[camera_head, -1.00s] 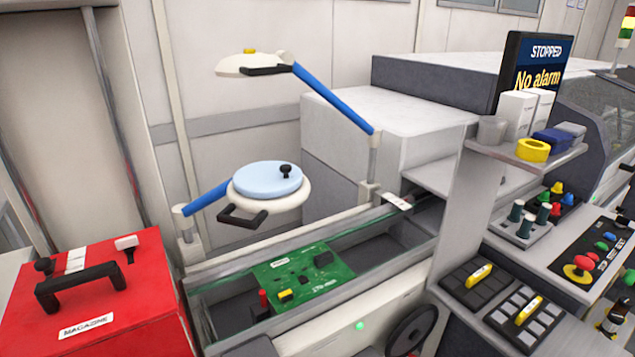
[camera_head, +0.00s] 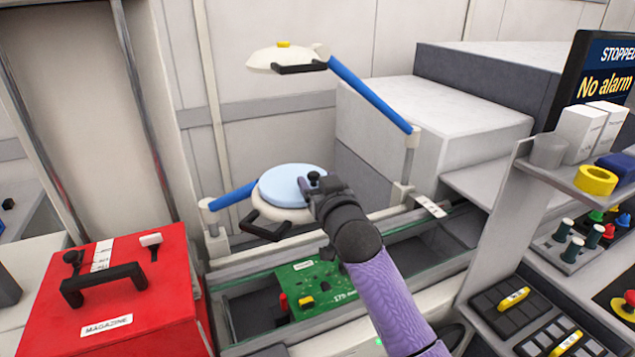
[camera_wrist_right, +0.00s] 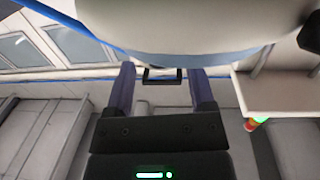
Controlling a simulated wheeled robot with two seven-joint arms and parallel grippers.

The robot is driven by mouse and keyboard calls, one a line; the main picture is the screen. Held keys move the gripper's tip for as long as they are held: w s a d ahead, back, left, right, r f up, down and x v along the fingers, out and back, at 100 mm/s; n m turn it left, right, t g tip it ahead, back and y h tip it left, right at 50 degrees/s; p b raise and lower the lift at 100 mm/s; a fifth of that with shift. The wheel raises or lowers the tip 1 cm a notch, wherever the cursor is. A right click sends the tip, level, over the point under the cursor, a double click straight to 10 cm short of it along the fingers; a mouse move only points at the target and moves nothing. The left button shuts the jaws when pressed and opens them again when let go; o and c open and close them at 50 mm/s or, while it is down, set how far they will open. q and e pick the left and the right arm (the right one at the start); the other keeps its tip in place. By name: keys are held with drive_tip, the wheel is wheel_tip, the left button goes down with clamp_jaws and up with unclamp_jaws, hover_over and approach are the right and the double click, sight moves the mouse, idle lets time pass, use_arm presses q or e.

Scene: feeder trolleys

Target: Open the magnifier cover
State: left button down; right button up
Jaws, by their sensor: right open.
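The magnifier has a round cream head (camera_head: 270,212) on a blue arm, with a black handle at its front left. Its light blue cover (camera_head: 290,186) lies closed on top, with a small black knob (camera_head: 313,177) near its right edge. My right gripper (camera_head: 318,182) is beside the knob and partly hides the cover's right side. In the right wrist view my right gripper (camera_wrist_right: 162,88) is open. The cover's blue edge (camera_wrist_right: 195,60) passes above its fingers. A black bracket-like part shows between them; I cannot tell what it is. My left gripper is out of view.
A second lamp head (camera_head: 285,58) hangs above on a blue arm. A red magazine box (camera_head: 150,305) stands at left. A green circuit board (camera_head: 312,280) lies in the conveyor below. A shelf with a yellow tape roll (camera_head: 597,180) is at right.

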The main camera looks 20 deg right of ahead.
drive_tip(key=shift+w, duration=0.55)
drive_tip(key=shift+c, duration=0.3)
clamp_jaws()
idle(0.8)
